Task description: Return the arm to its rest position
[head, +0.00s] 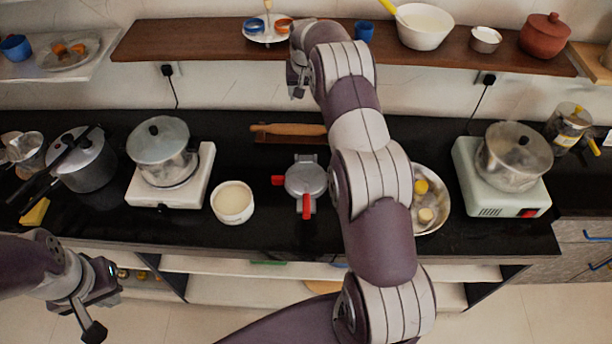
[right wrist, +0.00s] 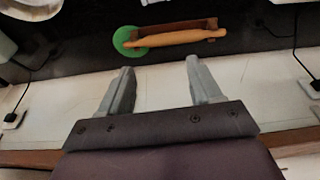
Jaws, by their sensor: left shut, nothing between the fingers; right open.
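My right arm (head: 375,170) stretches up across the middle of the head view, over the counter to the wall shelf. My right gripper (head: 297,80) is at the front edge of the shelf, partly hidden by its own wrist. In the right wrist view its two fingers (right wrist: 160,75) are apart with nothing between them and the pale wall behind. My left gripper (head: 95,300) is low at the left, in front of the counter, shut and empty. A lidded reddish clay pot (head: 547,36) stands upright on the right end of the shelf, apart from both grippers.
The wooden shelf (head: 190,42) holds a white tray, blue cup (head: 364,31) and white bowl (head: 425,28). The black counter (head: 265,232) carries pots on two stoves, a white bowl (head: 232,202), a red-handled press (head: 305,180) and a rolling pin (head: 290,130).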

